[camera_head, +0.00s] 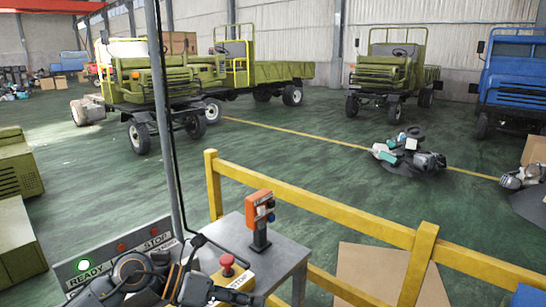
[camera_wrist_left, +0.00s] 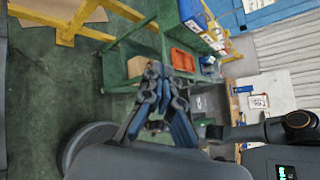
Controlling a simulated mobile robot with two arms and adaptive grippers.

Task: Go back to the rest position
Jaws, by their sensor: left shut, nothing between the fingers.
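My left gripper (camera_head: 238,296) shows dark at the bottom of the head view, in front of the grey stand (camera_head: 285,255) and close to the yellow box with a red button (camera_head: 228,262). I cannot tell whether it touches the box. In the left wrist view the left gripper (camera_wrist_left: 168,82) has its fingers together with nothing held between them. Behind them is a green rack (camera_wrist_left: 118,68) with an orange bin (camera_wrist_left: 184,60). My right gripper is in neither view.
A panel marked READY and STOP (camera_head: 120,250) has its green light lit. An orange control unit (camera_head: 259,220) stands on the grey stand. A yellow railing (camera_head: 320,205) crosses the right side.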

